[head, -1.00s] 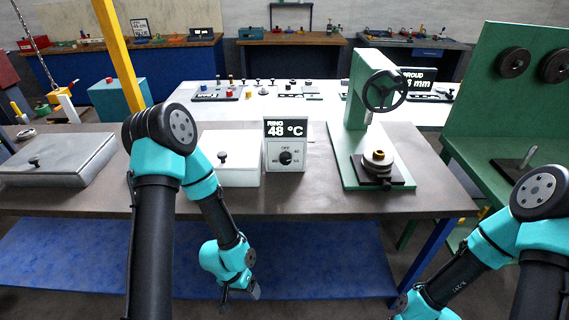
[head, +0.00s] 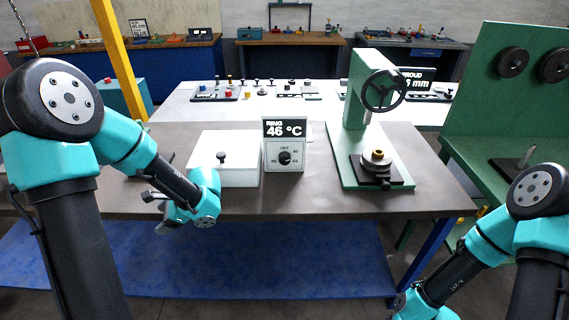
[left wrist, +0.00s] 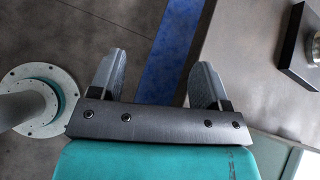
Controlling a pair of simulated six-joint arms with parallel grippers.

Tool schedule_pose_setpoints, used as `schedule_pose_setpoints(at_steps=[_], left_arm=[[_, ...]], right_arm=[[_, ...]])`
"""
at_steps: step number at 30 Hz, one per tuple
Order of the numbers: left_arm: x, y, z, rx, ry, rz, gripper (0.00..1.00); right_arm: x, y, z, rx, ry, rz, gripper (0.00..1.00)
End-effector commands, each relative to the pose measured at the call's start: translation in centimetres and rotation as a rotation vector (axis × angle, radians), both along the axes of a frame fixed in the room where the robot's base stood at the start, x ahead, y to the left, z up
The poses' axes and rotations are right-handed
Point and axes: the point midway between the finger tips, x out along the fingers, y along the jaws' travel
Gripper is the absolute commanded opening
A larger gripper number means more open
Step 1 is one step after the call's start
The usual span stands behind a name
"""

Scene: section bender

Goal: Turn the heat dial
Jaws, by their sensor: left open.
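The heat dial (head: 285,158) is a black round knob on the front of a small white control box (head: 271,149). OFF stands above the knob and numbers stand around it. Its exact pointer setting is too small to tell. A black sign (head: 285,128) on top of the box reads RING 46 °C. My left gripper (head: 153,210) is open and empty near the table's front edge, left of the dial and apart from it. Its two spread fingers show in the left wrist view (left wrist: 158,68), with nothing between them. My right gripper is out of view.
A white lidded box (head: 235,174) stands just left of the control box. A green press (head: 350,135) with a handwheel stands to the right, holding a ring-like part on its dark base. The table (head: 312,200) is clear in front of the dial.

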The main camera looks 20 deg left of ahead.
Motion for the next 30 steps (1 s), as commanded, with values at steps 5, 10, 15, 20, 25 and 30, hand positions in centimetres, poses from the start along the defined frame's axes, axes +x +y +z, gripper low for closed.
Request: schedule_pose_setpoints(at_steps=[5, 10, 15, 20, 25, 30], left_arm=[[5.1, -2.9, 1.2, 0.166, 0.145, -0.394, 0.70], [9.9, -8.5, 1.4, 0.333, 0.280, -0.779, 0.70], [13.5, -16.0, 1.6, 0.534, 0.378, -1.135, 0.70], [15.0, -24.1, 1.7, 0.753, 0.427, -1.430, 0.70], [14.7, -30.8, 2.0, 0.949, 0.429, -1.635, 0.70], [14.2, -33.1, 2.1, 1.025, 0.421, -1.701, 0.70]], right_arm=[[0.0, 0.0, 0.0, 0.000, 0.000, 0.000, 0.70], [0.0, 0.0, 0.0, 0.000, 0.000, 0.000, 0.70], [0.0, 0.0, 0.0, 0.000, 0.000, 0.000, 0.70], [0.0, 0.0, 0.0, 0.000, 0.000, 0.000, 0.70], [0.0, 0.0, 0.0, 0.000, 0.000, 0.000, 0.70], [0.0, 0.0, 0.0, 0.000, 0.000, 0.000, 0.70]])
